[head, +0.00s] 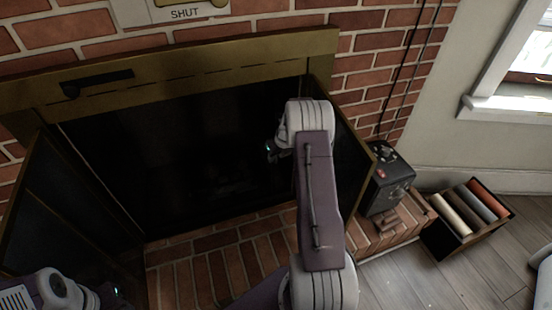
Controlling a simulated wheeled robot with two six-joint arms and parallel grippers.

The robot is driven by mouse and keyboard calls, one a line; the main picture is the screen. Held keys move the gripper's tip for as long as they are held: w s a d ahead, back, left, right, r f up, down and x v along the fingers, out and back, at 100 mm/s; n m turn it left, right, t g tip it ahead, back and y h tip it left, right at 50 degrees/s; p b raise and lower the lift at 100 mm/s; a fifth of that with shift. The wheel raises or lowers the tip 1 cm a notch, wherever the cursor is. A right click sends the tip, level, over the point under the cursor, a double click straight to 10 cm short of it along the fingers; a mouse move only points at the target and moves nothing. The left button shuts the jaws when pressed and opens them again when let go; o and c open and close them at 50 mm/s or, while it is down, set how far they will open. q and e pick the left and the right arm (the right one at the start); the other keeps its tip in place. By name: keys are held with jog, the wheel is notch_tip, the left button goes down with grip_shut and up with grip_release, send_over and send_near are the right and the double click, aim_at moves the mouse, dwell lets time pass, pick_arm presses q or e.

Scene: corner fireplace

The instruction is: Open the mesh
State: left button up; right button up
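The fireplace opening (190,165) is dark inside a brass frame (200,66). I cannot make out the mesh in the dark opening. A dark-paned door (65,215) with brass edges stands swung out on the left, and another door (345,130) stands swung out on the right. My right arm reaches up between the doors. Its gripper (270,150) is at the right part of the opening, mostly hidden by the wrist; I cannot tell whether it is open or touches anything. My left gripper (112,293) is low at the left, mostly hidden, near the left door.
A plate marked SHUT (185,13) is on the brick wall above. A dark control box (388,182) stands on the brick hearth (220,250) just right of the right door. A crate (462,243) with several rolls is on the wooden floor. A window is at the upper right.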

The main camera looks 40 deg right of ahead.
jog(key=shift+c, duration=0.3)
grip_shut()
dwell(1.1)
